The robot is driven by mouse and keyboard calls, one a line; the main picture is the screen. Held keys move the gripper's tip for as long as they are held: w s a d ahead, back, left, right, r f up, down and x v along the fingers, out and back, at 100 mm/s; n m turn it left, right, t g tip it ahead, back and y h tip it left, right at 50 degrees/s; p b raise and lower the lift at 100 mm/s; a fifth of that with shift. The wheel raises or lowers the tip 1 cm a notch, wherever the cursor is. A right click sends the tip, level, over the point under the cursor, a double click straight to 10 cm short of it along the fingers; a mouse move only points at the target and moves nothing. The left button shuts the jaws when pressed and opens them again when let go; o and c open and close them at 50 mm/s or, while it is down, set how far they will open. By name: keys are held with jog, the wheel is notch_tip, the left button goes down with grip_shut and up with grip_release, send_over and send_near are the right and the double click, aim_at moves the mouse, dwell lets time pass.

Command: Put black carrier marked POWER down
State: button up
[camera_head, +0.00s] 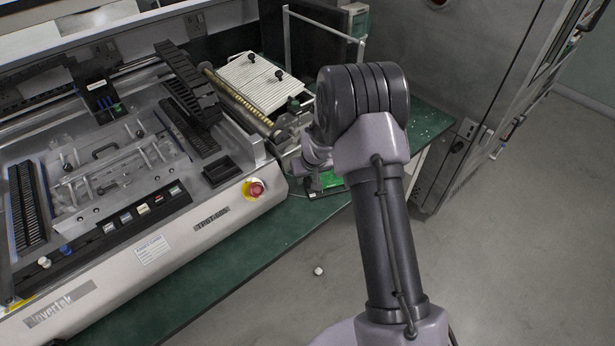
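My gripper is not clearly visible; my arm's dark, ribbed joint hides its fingers. Part of my wrist (314,152) shows left of that joint, above the green bench beside the machine. A small bright green board (325,182) with a dark edge and light marks shows just below the wrist. I cannot tell whether it is held or lying on the bench. I cannot read the word POWER anywhere, so I cannot tell which thing is the black carrier.
A large grey machine (150,235) with a red stop knob (255,189) fills the left. A white ribbed panel (262,82) lies behind it. The green bench top (215,290) shows bare along its front. A metal cabinet (490,90) stands right; grey floor is open in front.

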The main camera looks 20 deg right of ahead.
jog(key=shift+r+p, duration=0.3)
jog(key=shift+p, duration=0.05)
jog(key=a+p+v, duration=0.2)
jog(key=v, duration=1)
jog(key=a+p+v, duration=0.1)
jog(key=a+v, duration=0.1)
jog(key=v, duration=1.1)
jog(key=s+a+r+m+y, duration=0.1)
jog(key=s+a+r, duration=0.3)
jog(key=s, duration=0.8)
jog(key=s+a+r+m+t+y, duration=0.1)
jog(key=s+a+r, duration=0.3)
jog(key=s, duration=0.9)
notch_tip(320, 180, up, 3)
jog(key=shift+s+a+f+m, duration=0.15)
jog(key=shift+a+m, duration=0.2)
jog(key=shift+m, duration=0.55)
jog(key=shift+f, duration=0.1)
